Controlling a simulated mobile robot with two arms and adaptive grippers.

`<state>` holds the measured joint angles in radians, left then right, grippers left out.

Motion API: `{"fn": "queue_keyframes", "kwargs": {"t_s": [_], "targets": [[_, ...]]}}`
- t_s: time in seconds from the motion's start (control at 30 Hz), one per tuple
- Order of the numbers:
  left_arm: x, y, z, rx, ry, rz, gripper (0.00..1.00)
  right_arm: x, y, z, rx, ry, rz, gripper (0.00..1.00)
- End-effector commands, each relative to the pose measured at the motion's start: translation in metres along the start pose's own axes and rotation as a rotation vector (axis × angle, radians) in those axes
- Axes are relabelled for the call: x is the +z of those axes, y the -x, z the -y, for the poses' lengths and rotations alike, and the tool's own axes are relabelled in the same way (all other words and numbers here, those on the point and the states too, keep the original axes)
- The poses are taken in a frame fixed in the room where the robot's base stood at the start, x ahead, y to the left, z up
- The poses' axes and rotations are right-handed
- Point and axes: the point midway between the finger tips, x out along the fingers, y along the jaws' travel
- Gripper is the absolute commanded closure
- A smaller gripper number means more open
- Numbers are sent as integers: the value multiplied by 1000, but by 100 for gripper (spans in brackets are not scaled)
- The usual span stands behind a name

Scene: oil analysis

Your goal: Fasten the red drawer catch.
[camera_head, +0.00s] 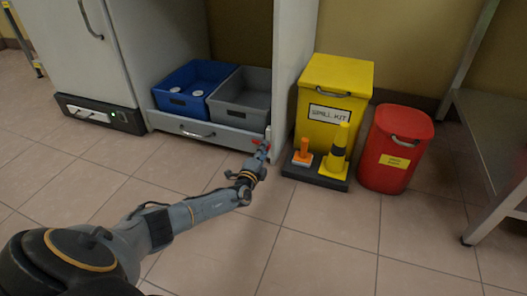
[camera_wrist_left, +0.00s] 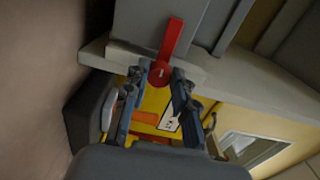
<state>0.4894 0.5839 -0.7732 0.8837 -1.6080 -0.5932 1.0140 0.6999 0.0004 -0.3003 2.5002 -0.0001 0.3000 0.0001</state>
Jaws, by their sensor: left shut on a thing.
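The red drawer catch (camera_wrist_left: 170,42) shows in the left wrist view as a red lever with a round hub, on a pale cabinet edge. In the head view only small red bits of the catch (camera_head: 268,147) show past my gripper, at the right end of the drawer front. The drawer (camera_head: 225,137) is low in the cabinet and has a dark handle. My left gripper (camera_head: 262,155) is at the catch, and in the wrist view its fingers (camera_wrist_left: 159,76) are closed on either side of the red hub. My right gripper is not in view.
A blue bin (camera_head: 187,88) and a grey bin (camera_head: 240,100) sit in the drawer. To the right stand a yellow spill kit box (camera_head: 335,75), a yellow cone (camera_head: 338,150) on a dark base and a red bin (camera_head: 394,150). The tiled floor in front is clear.

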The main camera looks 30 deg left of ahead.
Motion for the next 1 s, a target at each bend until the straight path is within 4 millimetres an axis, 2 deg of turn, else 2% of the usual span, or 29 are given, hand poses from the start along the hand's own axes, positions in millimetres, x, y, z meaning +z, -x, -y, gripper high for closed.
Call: {"fn": "queue_keyframes", "kwargs": {"t_s": [0.03, 0.07, 0.17, 0.47, 0.63, 0.77, 1.0], "targets": [[1, 0, -1, 2, 1, 1, 100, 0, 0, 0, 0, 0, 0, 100], [0, 0, -1, 2, 1, 1, 69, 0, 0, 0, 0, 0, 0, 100], [0, 0, -1, 2, 1, 1, 51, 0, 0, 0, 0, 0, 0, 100], [0, 0, 0, 1, 0, 0, 51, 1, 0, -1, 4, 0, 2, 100], [1, 9, -1, 1, 0, 0, 51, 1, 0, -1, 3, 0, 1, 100], [0, 24, -1, 2, 1, -1, 51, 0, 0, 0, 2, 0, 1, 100], [0, 67, -2, 4, 0, -2, 51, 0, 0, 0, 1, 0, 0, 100]]}}
